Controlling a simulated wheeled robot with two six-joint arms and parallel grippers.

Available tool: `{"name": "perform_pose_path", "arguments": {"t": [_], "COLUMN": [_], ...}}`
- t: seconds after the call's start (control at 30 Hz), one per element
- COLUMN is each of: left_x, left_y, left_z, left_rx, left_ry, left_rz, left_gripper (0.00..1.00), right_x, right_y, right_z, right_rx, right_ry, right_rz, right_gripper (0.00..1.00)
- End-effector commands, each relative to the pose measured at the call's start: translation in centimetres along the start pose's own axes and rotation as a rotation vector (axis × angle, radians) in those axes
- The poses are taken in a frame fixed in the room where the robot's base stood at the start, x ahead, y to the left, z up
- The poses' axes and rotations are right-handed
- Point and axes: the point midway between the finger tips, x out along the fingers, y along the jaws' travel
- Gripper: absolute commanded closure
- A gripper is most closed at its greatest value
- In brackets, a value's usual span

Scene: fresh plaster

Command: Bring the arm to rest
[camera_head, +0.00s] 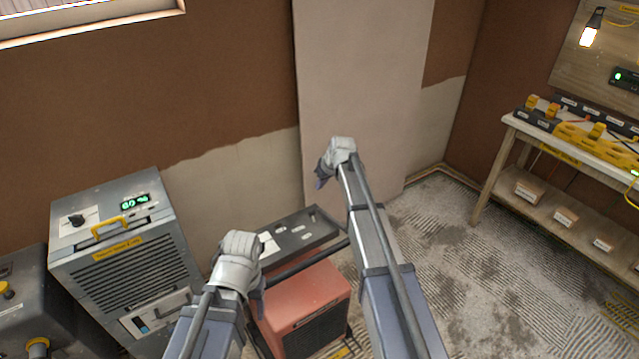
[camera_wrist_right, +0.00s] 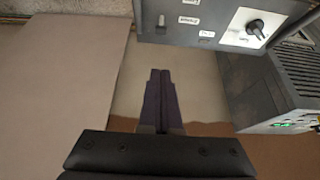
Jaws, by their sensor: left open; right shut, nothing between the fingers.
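My right arm reaches up through the middle of the head view, and its gripper (camera_head: 321,178) hangs in front of the pale wall panel. In the right wrist view the dark purple fingers of this gripper (camera_wrist_right: 160,98) are together with nothing between them. My left arm comes in from the lower left. Its gripper (camera_head: 261,296) is open and points down beside the red heater-like box; its fingers are mostly hidden behind the wrist. Neither gripper is seen holding anything.
A grey machine (camera_head: 125,262) with a green display stands at left. The red box (camera_head: 305,300) and a dark control panel (camera_head: 298,236) are close to my arms. A wooden workbench (camera_head: 508,150) stands at right.

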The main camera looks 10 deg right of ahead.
Motion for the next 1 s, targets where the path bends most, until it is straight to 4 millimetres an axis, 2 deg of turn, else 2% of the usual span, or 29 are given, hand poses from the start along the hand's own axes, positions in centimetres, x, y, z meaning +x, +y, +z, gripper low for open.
{"name": "perform_pose_path", "arguments": {"t": [0.57,0.67,0.77,0.9,1.0], "left_x": [-0.3,-0.3,-0.3,-0.3,-0.3], "left_y": [0.0,0.0,0.0,0.0,0.0], "left_z": [0.0,0.0,0.0,0.0,0.0], "left_rx": [0.0,0.0,0.0,0.0,0.0], "left_ry": [0.0,0.0,0.0,0.0,0.0], "left_rz": [0.0,0.0,0.0,0.0,0.0], "left_gripper": [0.38,0.38,0.38,0.38,0.38], "right_x": [-0.4,-0.8,-1.8,-4.2,-6.2], "right_y": [-0.4,-3.0,-7.8,-15.6,-20.1], "right_z": [0.2,1.6,4.8,11.4,16.3], "right_rx": [0.0,-0.005,-0.009,-0.014,-0.015], "right_ry": [-0.004,-0.034,-0.1,-0.231,-0.325], "right_rz": [-0.002,-0.012,-0.027,-0.029,-0.012], "right_gripper": [1.0,1.0,1.0,1.0,1.0]}}
